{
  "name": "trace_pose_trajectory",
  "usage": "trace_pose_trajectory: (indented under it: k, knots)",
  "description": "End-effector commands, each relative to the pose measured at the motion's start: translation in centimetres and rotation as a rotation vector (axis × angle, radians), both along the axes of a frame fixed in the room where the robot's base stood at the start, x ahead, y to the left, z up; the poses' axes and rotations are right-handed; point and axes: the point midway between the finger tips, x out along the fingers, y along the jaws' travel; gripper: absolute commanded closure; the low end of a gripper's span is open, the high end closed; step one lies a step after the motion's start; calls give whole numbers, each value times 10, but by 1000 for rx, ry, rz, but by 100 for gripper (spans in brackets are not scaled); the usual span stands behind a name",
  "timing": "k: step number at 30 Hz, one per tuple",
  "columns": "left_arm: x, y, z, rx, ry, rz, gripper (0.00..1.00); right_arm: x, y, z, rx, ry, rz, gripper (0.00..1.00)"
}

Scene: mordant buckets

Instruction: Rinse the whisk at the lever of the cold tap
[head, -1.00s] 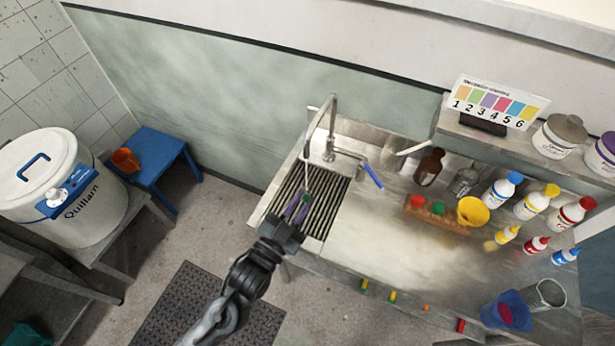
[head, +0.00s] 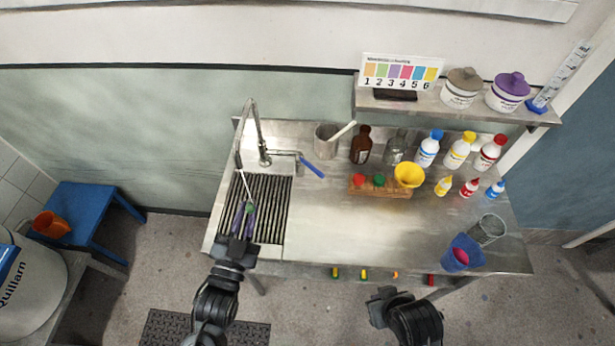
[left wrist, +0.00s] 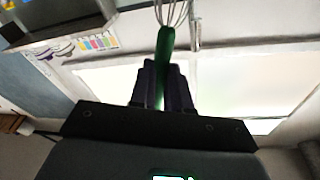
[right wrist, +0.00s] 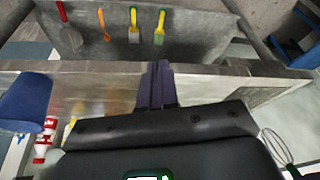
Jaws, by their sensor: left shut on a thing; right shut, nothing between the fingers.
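My left gripper (head: 243,214) is shut on the green handle of the whisk (left wrist: 166,45), over the slatted drain area (head: 270,212) of the steel sink unit. In the left wrist view the whisk's wire loops point up, away from the fingers. The steel tap (head: 251,130) arches above, with its spout just beyond the gripper. Its blue lever (head: 312,168) sticks out to the right, apart from the whisk. The whisk's wires also show at the right edge of the right wrist view (right wrist: 277,146). My right gripper (head: 382,296) is shut and empty, in front of the counter's front edge.
A grey pot (head: 326,139) with a white stick stands right of the tap. A brown bottle (head: 361,146), a yellow funnel (head: 409,174) and several coloured bottles line the back. The counter's middle (head: 345,220) is clear.

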Motion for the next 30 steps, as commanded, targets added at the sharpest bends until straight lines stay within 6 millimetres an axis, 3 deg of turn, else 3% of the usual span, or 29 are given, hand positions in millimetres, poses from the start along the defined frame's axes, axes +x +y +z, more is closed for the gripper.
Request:
trace_pose_trajectory:
  k: [1, 6, 15, 21, 30]
  knots:
    - [0, 0, 0, 0, -1, 0, 100, 18, 15, 1, 8, -18, 23, 100]
    - [0, 0, 0, 0, -1, 0, 100, 69, 68, 6, 14, -64, 104, 100]
    - [0, 0, 0, 0, -1, 0, 100, 151, 148, 29, -78, -166, 243, 100]
    - [0, 0, 0, 0, 0, 0, 100, 198, 178, 48, -189, -239, 300, 100]
    - [0, 0, 0, 0, 0, 0, 100, 244, 192, 72, -327, -322, 326, 100]
